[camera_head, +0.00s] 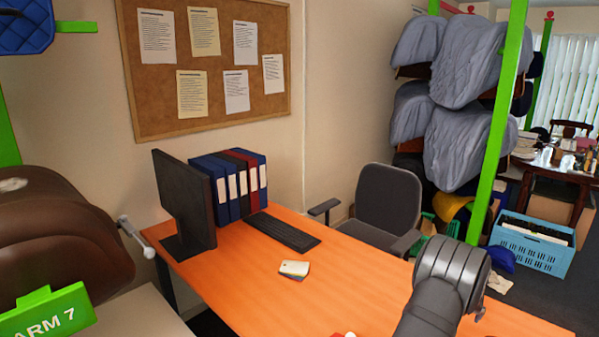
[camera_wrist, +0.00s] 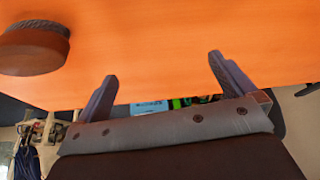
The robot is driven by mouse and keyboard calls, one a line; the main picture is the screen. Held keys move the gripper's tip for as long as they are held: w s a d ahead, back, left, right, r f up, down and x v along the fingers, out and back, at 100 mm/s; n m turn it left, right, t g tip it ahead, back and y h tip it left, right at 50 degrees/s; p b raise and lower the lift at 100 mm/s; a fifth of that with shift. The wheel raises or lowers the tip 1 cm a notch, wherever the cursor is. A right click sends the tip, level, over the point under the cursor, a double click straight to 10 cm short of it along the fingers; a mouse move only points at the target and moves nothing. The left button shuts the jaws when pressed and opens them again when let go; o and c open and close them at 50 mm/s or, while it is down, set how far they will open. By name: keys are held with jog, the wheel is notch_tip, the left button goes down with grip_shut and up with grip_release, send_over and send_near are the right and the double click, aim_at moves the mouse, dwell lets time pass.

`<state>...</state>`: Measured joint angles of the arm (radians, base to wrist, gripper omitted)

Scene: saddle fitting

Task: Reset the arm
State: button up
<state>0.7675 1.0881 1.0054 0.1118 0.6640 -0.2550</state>
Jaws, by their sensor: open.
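My gripper (camera_wrist: 162,66) shows in the wrist view with its two dark fingers wide apart. Nothing is between the fingertips; the orange desk top (camera_wrist: 185,25) lies beyond them. In the head view my grey arm rises at the lower right over the desk (camera_head: 240,285), and my gripper is out of that picture. A round brown object with a dark, rough top edge (camera_wrist: 35,48) is on the desk at the upper left of the wrist view, apart from the fingers.
A monitor (camera_head: 185,200), several binders (camera_head: 228,185), a keyboard (camera_head: 282,232) and a small stack of cards (camera_head: 294,269) are on the desk. An office chair (camera_head: 387,200) stands behind it. A brown saddle (camera_head: 60,240) is at the left. The desk's middle is mostly clear.

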jog(key=shift+s+f, duration=0.1)
jog(key=shift+f, duration=1.4)
jog(key=r, duration=0.3)
jog(key=shift+s+d+r, duration=0.2)
jog(key=shift+s+r, duration=0.2)
jog(key=s+d+r, duration=0.2)
jog(key=s+r, duration=0.1)
jog(key=s, duration=0.4)
jog(key=s+d+r, duration=0.3)
jog(key=s, duration=0.3)
jog(key=shift+s+d+r+m, duration=0.2)
jog(key=shift+s+m, duration=0.1)
jog(key=shift+s, duration=0.1)
jog(key=shift+a, duration=0.1)
